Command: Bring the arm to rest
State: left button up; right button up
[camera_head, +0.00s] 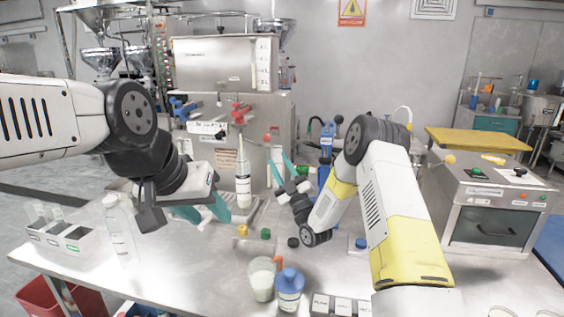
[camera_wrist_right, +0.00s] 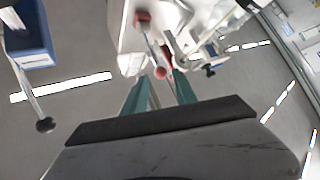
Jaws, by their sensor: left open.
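My left gripper (camera_head: 205,216) has teal fingers spread apart. It is empty above the left half of the steel table (camera_head: 190,270), left of a white bottle (camera_head: 243,190). My right gripper (camera_head: 279,166) is in front of the steel machine (camera_head: 225,65), with its teal fingers apart and pointing up and back. In the right wrist view the fingers (camera_wrist_right: 160,85) also show apart, with a red knob (camera_wrist_right: 163,72) seen beyond and between them. I see nothing held. My right arm bends over the table's right half.
A clear bottle (camera_head: 121,235) and a compartment tray (camera_head: 58,236) stand at the left. A beaker (camera_head: 262,281) and a blue-lidded jar (camera_head: 289,292) stand at the front. Small caps (camera_head: 265,234) lie mid-table. A steel oven-like unit (camera_head: 490,215) is at the right.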

notch_tip(320, 180, up, 6)
jog(key=w+g+h, duration=0.2)
jog(key=s+d+r+m+g+h, duration=0.5)
jog(key=s+d+r+m+h, duration=0.25)
jog(key=d, duration=0.35)
jog(key=s+d+f+m+g, duration=0.1)
jog(key=s+f+m+g, duration=0.1)
jog(key=s, duration=0.9)
jog(key=s+d+f+m+g+h, duration=0.1)
jog(key=s+d+m+g, duration=0.1)
jog(key=s, duration=0.9)
jog(key=s+d+f+m+g+h, duration=0.1)
jog(key=s+g, duration=0.3)
jog(key=s, duration=0.7)
jog(key=shift+s+d+f+m, duration=0.4)
jog(key=shift+d+f+m, duration=0.3)
jog(key=shift+f+m, duration=0.15)
